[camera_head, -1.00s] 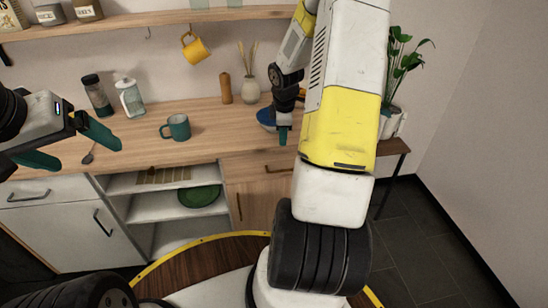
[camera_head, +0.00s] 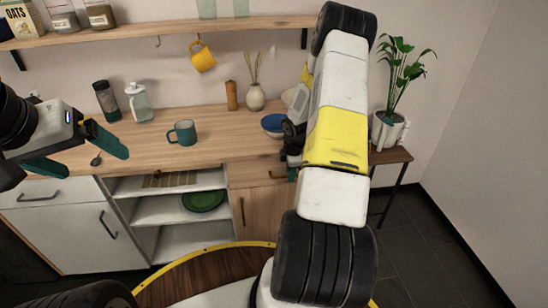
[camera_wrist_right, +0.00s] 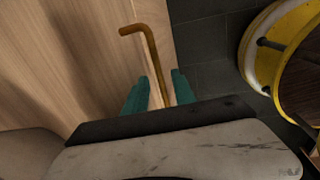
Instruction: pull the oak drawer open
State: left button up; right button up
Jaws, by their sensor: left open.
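The oak drawer (camera_head: 243,174) is at the top of the wooden cabinet section, under the counter, and looks closed. Its brass handle (camera_head: 277,175) shows beside my right gripper (camera_head: 293,172), which my arm partly hides in the head view. In the right wrist view, the brass handle (camera_wrist_right: 152,50) runs between the two teal fingers of my right gripper (camera_wrist_right: 161,76). The fingers are apart, with narrow gaps beside the bar. My left gripper (camera_head: 98,162) is open and empty, in the air at the left.
An oak door (camera_head: 262,215) with a vertical handle is below the drawer. A blue bowl (camera_head: 274,124), a teal mug (camera_head: 183,133) and a vase (camera_head: 255,98) stand on the counter (camera_head: 220,140). A side table (camera_head: 392,155) with a plant is at the right.

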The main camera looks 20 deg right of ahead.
grip_shut()
dwell(1.4)
